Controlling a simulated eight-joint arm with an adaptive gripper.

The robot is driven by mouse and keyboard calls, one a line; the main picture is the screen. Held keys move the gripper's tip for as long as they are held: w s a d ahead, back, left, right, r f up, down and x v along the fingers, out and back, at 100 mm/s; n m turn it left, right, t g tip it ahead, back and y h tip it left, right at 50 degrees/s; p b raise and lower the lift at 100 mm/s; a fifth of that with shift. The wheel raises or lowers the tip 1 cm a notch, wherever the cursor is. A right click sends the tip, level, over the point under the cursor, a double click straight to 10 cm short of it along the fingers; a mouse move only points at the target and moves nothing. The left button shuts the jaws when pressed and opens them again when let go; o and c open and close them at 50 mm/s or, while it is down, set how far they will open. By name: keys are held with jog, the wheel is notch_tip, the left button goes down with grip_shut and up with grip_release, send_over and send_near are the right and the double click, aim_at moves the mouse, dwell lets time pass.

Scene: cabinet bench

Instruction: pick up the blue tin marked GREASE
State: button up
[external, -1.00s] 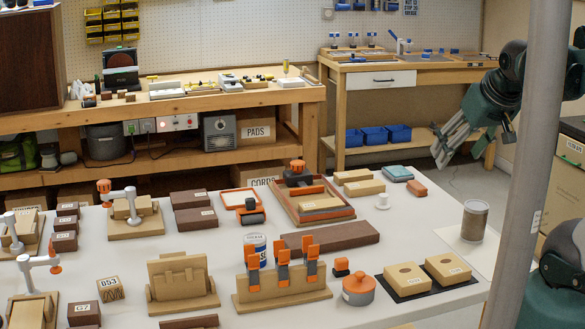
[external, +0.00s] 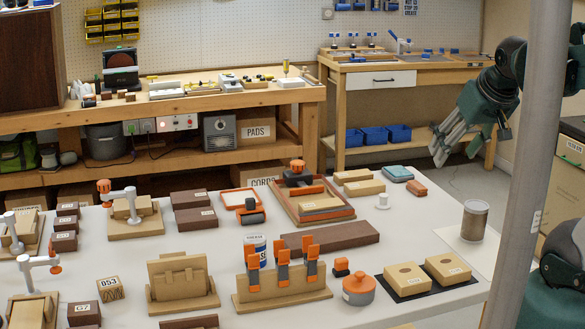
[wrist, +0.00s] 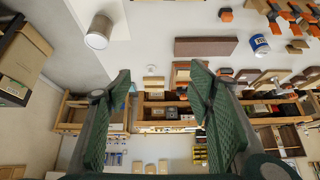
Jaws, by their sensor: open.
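A blue and white tin (external: 257,248) stands upright on the white table, behind the wooden stand with orange-topped clamps, which hides part of it. Its label is too small to read surely. In the wrist view the tin (wrist: 260,45) shows at the upper right, with a blue band. My gripper (external: 443,148) is up in the air at the right, beyond the table's right side and well apart from the tin. In the wrist view my gripper's two green fingers (wrist: 160,82) are spread wide with nothing between them.
The clamp stand (external: 282,291) is right in front of the tin, and a long dark brown block (external: 335,238) lies behind it to the right. A clear jar (external: 474,221) stands on the table's right side. A grey pole (external: 533,130) crosses the external view at right.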

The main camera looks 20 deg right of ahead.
jog(key=w+a+m+g, duration=0.2)
jog(key=w+a+m, duration=0.2)
jog(key=w+a, duration=0.45)
jog(key=m+g+p, duration=0.2)
jog(key=m+g, duration=0.3)
jog(key=m, duration=0.5)
send_over(254, 238)
jog(key=f, duration=2.1)
jog(key=shift+d+f, duration=0.15)
jog(key=shift+d, duration=0.25)
jog(key=shift+a+f, duration=0.45)
jog(key=shift+f, duration=0.05)
jog(key=shift+f+b, duration=0.1)
jog(key=shift+b, duration=0.2)
jog(key=shift+f, duration=1.2)
jog(key=shift+f, duration=0.1)
